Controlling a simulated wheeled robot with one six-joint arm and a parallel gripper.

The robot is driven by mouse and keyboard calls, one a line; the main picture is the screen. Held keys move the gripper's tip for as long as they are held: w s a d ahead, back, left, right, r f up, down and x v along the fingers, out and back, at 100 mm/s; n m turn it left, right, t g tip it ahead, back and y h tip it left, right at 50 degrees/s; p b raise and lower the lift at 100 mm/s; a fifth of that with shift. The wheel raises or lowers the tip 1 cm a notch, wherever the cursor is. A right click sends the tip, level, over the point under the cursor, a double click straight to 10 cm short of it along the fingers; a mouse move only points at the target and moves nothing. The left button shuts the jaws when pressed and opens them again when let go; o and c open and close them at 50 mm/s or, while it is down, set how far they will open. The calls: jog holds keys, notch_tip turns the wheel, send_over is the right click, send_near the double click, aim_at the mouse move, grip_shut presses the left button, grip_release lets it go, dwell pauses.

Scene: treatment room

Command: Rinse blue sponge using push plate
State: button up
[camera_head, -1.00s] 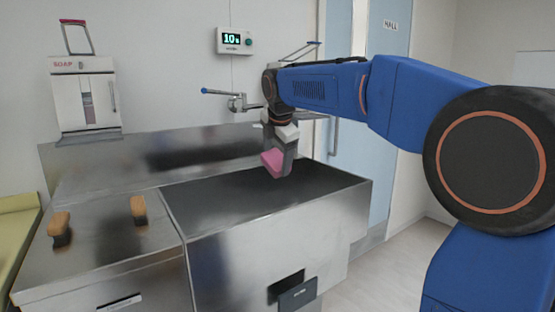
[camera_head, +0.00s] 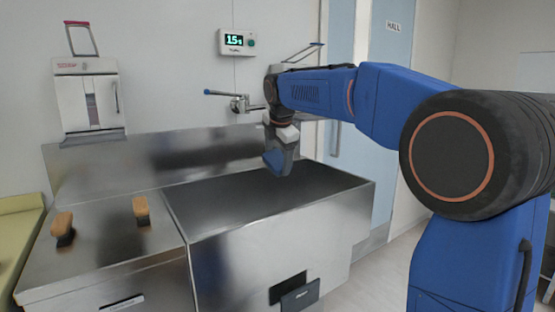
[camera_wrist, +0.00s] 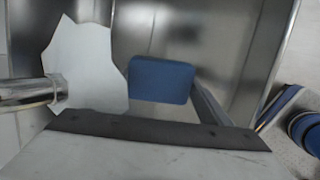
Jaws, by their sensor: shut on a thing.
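My gripper (camera_head: 283,150) is shut on the blue sponge (camera_head: 274,162) and holds it over the sink basin (camera_head: 345,183). In the wrist view the sponge (camera_wrist: 161,80) is plain blue, with no pink showing on its visible face. The wall tap (camera_head: 240,103) is behind my gripper; its metal spout (camera_wrist: 25,93) is at the left of the wrist view. A pale, jagged shape (camera_wrist: 85,65), possibly water, lies between spout and sponge. The dark push plate (camera_head: 300,298) is low on the sink's front; whether it is pressed cannot be told.
A wall timer (camera_head: 237,42) appears to read 1.5 s. A soap dispenser (camera_head: 88,98) stands at the back left. Two brown-topped brushes (camera_head: 62,224) (camera_head: 141,208) lie on the steel counter (camera_head: 105,262). A blue door (camera_head: 388,100) is at the right.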

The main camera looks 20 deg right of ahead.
aim_at(281, 164)
jog(key=shift+s+a, duration=0.2)
jog(key=shift+s, duration=1.1)
jog(key=shift+s+a, duration=0.2)
jog(key=shift+s, duration=1.15)
jog(key=shift+s+a, duration=0.2)
jog(key=shift+s, duration=1.1)
jog(key=s+r, duration=0.4)
jog(key=s, duration=0.1)
jog(key=shift+a, duration=0.35)
jog(key=shift+w+f, duration=0.1)
jog(key=w+f, duration=0.2)
jog(key=w, duration=0.1)
jog(key=w+f, duration=0.2)
jog(key=shift+d, duration=0.4)
jog(key=shift+w+r, duration=0.1)
jog(key=shift+w, duration=0.3)
